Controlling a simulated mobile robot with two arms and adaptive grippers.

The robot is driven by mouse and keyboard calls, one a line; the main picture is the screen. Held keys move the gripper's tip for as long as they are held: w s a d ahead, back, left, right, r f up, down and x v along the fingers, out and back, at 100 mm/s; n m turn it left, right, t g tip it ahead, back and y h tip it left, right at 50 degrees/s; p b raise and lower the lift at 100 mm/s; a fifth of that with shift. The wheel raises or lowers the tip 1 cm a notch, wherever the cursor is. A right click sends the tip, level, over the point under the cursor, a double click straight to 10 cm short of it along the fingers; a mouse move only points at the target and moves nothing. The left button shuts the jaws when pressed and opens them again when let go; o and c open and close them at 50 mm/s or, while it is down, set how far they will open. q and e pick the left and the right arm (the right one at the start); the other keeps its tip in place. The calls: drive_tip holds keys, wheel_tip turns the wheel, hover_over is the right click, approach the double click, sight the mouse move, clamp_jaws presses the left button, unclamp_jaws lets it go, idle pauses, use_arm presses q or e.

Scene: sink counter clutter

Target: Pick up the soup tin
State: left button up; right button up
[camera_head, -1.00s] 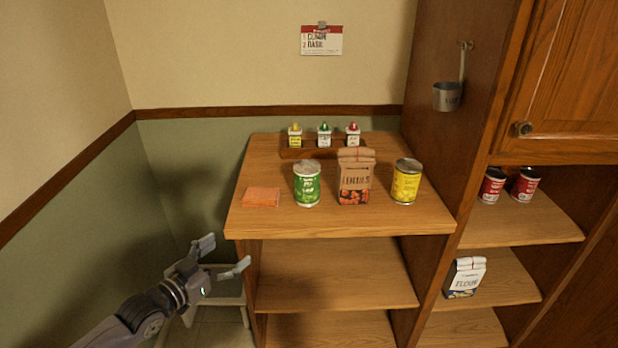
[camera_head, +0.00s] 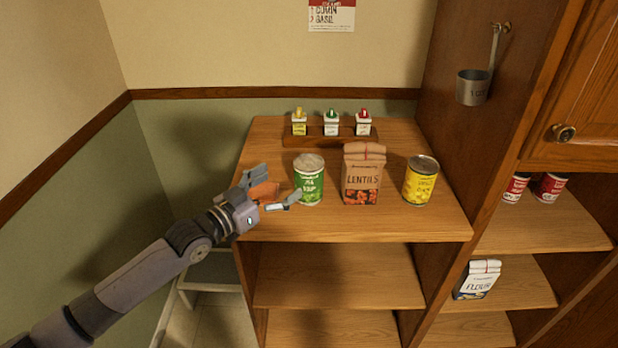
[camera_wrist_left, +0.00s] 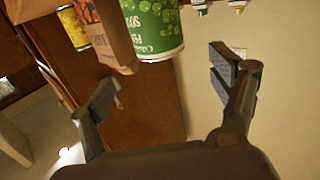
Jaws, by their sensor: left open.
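The soup tin (camera_head: 309,182) is green with a pea soup label and stands upright on the wooden top shelf (camera_head: 400,226). My left gripper (camera_head: 275,186) is open at the left front of the tin, one fingertip overlapping the tin's lower left edge in the head view. In the left wrist view the tin (camera_wrist_left: 152,28) lies beyond the open fingers (camera_wrist_left: 165,78), not between them. Whether a finger touches it I cannot tell. My right gripper is not in view.
A lentils bag (camera_head: 362,178) stands close right of the tin, with a yellow tin (camera_head: 420,182) farther right. A rack with several small bottles (camera_head: 331,124) is behind. An orange cloth (camera_head: 264,190) lies left, partly hidden by my gripper. Cabinet wood (camera_head: 450,110) bounds the right.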

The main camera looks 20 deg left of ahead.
sight(319, 158)
use_arm(q)
drive_tip(key=x, duration=0.4)
drive_tip(key=shift+w+d, duration=0.1)
drive_tip(key=shift+w, duration=0.1)
drive_tip(key=p+x, duration=0.1)
drive_tip(key=x, duration=0.4)
drive_tip(key=shift+w+d, duration=0.1)
drive_tip(key=shift+w+d+f, duration=0.1)
drive_tip(key=shift+w+d, duration=0.05)
drive_tip(key=shift+w, duration=0.15)
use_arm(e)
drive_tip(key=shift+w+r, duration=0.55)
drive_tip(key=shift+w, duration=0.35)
use_arm(q)
drive_tip(key=shift+s, duration=0.1)
drive_tip(key=c, duration=1.6)
drive_tip(key=shift+c, duration=0.6)
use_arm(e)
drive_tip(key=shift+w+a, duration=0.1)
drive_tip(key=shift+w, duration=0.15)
use_arm(q)
drive_tip(key=shift+r, duration=0.25)
